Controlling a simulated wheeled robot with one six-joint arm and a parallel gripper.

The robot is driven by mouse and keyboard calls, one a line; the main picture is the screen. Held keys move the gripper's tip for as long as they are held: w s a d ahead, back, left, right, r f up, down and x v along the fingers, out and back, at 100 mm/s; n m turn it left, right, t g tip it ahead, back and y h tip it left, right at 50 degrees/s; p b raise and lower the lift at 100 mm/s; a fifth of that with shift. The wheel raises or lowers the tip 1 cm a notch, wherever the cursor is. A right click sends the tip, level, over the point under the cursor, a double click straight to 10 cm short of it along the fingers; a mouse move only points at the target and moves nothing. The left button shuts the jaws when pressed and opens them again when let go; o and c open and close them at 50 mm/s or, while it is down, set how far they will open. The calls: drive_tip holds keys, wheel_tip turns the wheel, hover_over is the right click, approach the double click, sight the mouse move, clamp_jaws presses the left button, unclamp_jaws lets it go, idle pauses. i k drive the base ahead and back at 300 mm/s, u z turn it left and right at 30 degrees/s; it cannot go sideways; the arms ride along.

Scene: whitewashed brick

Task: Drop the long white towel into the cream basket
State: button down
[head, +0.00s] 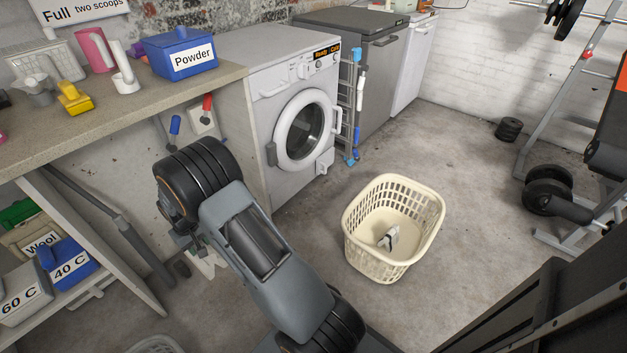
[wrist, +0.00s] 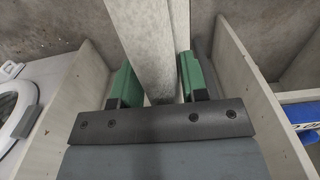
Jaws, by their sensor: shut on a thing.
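In the wrist view my gripper (wrist: 160,82) is shut, its two green fingers on either side of a long pale strip that I take to be the long white towel (wrist: 154,38). The strip runs from between the fingers to the top of the picture. In the head view my arm hides most of the gripper, and a small white patch shows beneath it, left of the arm. The cream basket (head: 366,250) stands on the floor to the right of my arm, apart from it. A small white and grey thing (head: 390,238) lies inside the basket.
A front-loading washing machine (head: 288,110) stands behind. A worktop (head: 120,105) with a blue Powder box (head: 180,52) is at left, above shelves holding labelled boxes (head: 70,265). Gym weights (head: 548,190) stand at right. The floor around the basket is clear.

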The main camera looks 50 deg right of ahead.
sight(378, 234)
drive_tip(key=k, duration=0.4)
drive_tip(key=u, duration=1.75)
drive_tip(key=k, duration=1.6)
drive_tip(key=z, duration=2.5)
drive_tip(key=i, duration=0.5)
